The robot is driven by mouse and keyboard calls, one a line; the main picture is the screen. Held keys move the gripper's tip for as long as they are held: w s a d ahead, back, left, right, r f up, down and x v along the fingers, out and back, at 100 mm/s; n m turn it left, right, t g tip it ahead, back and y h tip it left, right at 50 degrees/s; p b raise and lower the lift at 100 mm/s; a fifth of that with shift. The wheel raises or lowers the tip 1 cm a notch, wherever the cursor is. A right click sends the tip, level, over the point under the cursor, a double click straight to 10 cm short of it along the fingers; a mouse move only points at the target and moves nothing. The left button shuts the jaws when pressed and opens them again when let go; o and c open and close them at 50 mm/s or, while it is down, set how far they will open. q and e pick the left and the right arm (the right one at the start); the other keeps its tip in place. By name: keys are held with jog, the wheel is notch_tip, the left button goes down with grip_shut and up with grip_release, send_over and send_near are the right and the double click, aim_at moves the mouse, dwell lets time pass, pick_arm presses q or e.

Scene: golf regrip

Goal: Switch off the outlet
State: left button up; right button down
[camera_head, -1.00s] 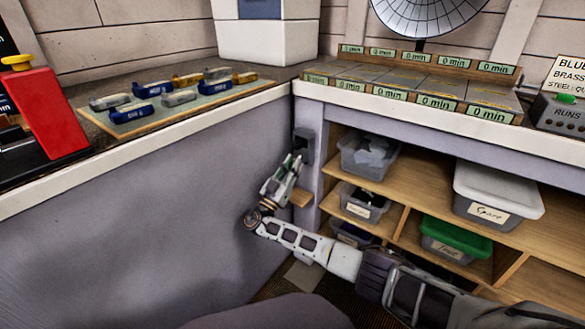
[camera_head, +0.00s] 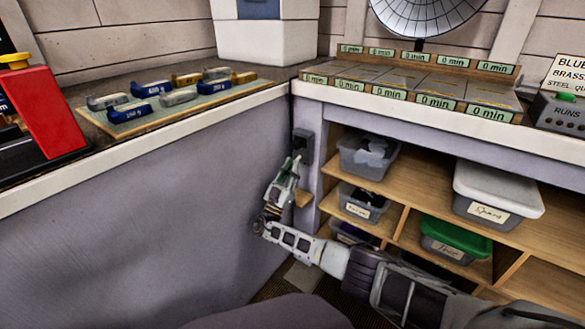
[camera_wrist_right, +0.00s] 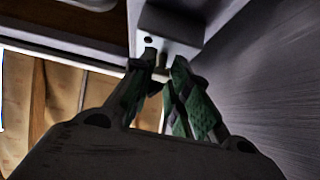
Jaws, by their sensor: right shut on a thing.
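The outlet is a dark grey box (camera_head: 303,147) on the post at the inner corner under the counters. In the right wrist view the outlet (camera_wrist_right: 172,28) is straight ahead, with a dark round hole in its near face. My right gripper (camera_head: 294,163) reaches up to it from below. In the wrist view the right gripper's green-padded fingers (camera_wrist_right: 161,70) converge at the outlet's lower part, shut on a small light piece that looks like its switch. The fingertips hide most of that piece, so its position is unclear. My left gripper is not in view.
Right of the post, shelves hold a grey bin (camera_head: 368,158), a white-lidded bin (camera_head: 498,190) and a green-lidded bin (camera_head: 455,238). A flat grey panel (camera_head: 150,215) stands left of my arm. The counter edge (camera_head: 410,112) overhangs the shelves.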

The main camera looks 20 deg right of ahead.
jog(key=shift+f+t+h, duration=0.25)
jog(key=shift+t+h, duration=0.05)
jog(key=shift+h, duration=0.1)
dwell(0.7)
jog(key=c, duration=1.4)
grip_release()
jog(key=shift+o, duration=0.2)
jog(key=shift+v, duration=1.4)
jog(key=shift+a+f, duration=0.1)
jog(key=shift+s+a, duration=0.15)
jog(key=s+a, duration=0.7)
jog(key=a, duration=0.2)
